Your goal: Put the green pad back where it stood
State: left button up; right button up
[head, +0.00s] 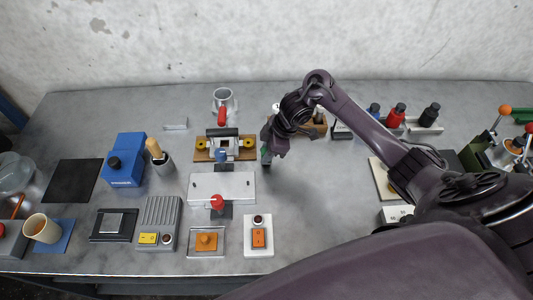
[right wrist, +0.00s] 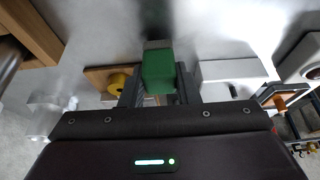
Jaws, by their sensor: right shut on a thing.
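The green pad (right wrist: 158,70) shows large in the right wrist view, between the two dark fingers of my right gripper (right wrist: 158,88). My right gripper (head: 266,158) is shut on it. In the head view only a small green part of the pad (head: 265,155) shows below the gripper, over the middle of the table, right of the wooden board with yellow knobs. I cannot tell whether the pad touches the table. My left gripper is not in view.
The wooden board (head: 200,156) with yellow knobs and the pale metal block (head: 237,187) stand left of the gripper. A white switch box (head: 259,245) stands nearer the front. Bare table (head: 320,200) lies right of the gripper.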

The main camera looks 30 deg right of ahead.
jog(key=shift+f, duration=0.4)
jog(key=shift+f, duration=0.1)
jog(key=o, duration=0.9)
jog(key=shift+o, duration=0.2)
jog(key=shift+r, duration=0.25)
jog(key=p+v, duration=0.1)
jog(key=v, duration=1.1)
jog(key=shift+s+f, duration=0.1)
jog(key=shift+f, duration=0.05)
